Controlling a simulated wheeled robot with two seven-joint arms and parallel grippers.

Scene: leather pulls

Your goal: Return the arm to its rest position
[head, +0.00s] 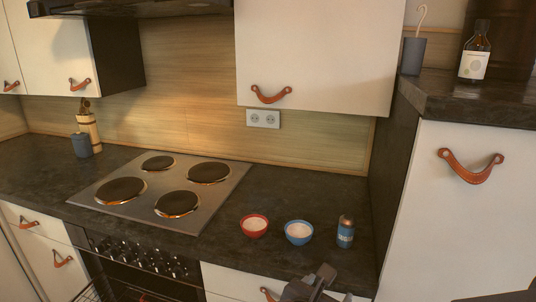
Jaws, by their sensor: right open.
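My right gripper (318,281) is at the bottom centre of the head view, in front of the counter's front edge. It is dark, open, and nothing shows between its fingers. It is just right of a leather pull (267,294) on a white drawer front (232,280); I cannot tell whether they touch. My left gripper is not in view.
Near the counter's (278,197) front edge stand a red bowl (254,226), a blue bowl (299,233) and a blue shaker (345,233). A hob (146,188) lies left, above an oven (125,258). A tall white cabinet (465,225) bounds the right.

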